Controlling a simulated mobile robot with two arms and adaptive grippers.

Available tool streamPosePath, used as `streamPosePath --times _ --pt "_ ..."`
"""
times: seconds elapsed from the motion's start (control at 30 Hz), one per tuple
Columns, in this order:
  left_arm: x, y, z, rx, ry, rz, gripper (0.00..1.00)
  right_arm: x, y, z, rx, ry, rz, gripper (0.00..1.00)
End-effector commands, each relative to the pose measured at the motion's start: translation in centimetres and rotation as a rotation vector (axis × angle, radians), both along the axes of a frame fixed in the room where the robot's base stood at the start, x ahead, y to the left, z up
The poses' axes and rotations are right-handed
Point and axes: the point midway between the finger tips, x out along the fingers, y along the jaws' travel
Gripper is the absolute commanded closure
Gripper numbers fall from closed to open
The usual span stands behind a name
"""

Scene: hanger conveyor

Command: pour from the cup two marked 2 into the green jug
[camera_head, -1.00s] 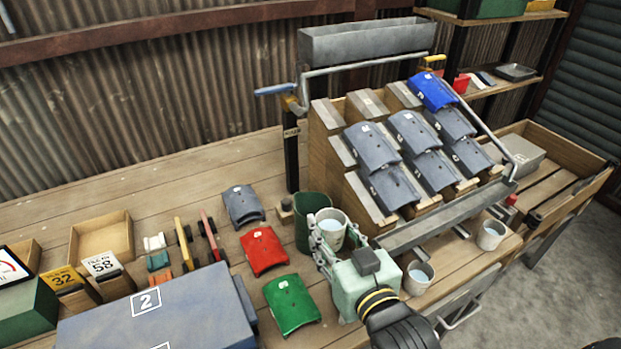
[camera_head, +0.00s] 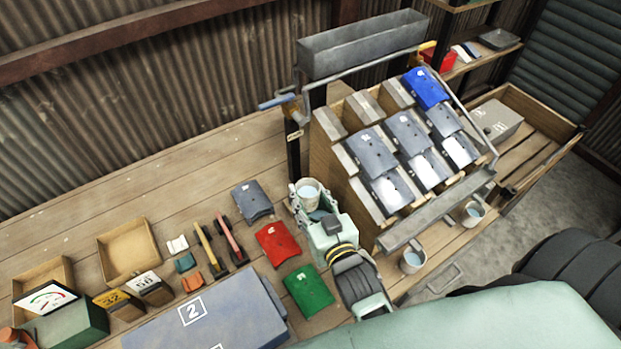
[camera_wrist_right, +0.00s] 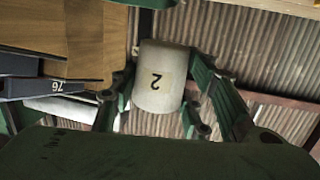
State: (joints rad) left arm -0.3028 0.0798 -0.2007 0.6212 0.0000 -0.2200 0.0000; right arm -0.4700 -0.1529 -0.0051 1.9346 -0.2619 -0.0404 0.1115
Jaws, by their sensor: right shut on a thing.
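The cup marked 2 (camera_head: 308,192) is pale grey, with bluish liquid in its open top in the head view. My right gripper (camera_head: 312,206) is shut on it, with the fingers on both sides. In the right wrist view the cup (camera_wrist_right: 158,82) sits between the green fingers (camera_wrist_right: 160,92), its 2 upside down in the picture. The cup looks about upright in the head view. The green jug cannot be made out now; my right gripper and the cup cover the place where it stood. My left gripper is not in view.
The sloped rack with grey and blue curved plates (camera_head: 408,135) stands right of the cup. Two other cups (camera_head: 412,260) (camera_head: 473,213) stand at the front right. Red (camera_head: 277,242) and green plates (camera_head: 308,289) lie on the bench. The bench behind left is clear.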

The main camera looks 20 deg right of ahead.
Motion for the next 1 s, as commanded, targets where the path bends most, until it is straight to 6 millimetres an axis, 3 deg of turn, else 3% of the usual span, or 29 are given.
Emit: streamPosePath --times 0.03,0.2,0.73,0.83,1.0 --pt "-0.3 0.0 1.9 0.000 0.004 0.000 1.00 -0.2 0.1 0.9 0.003 0.003 -0.001 0.95" --pt "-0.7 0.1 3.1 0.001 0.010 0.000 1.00 -0.5 0.2 0.6 0.007 0.001 -0.004 0.95" --pt "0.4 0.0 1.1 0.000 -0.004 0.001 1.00 -0.7 0.5 -2.5 0.173 0.023 -0.002 0.95" --pt "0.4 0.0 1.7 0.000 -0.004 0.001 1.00 -0.7 0.7 -1.8 0.314 0.042 0.001 0.95" --pt "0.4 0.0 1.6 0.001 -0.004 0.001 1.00 -0.7 0.7 -2.0 0.305 0.042 -0.003 0.95"
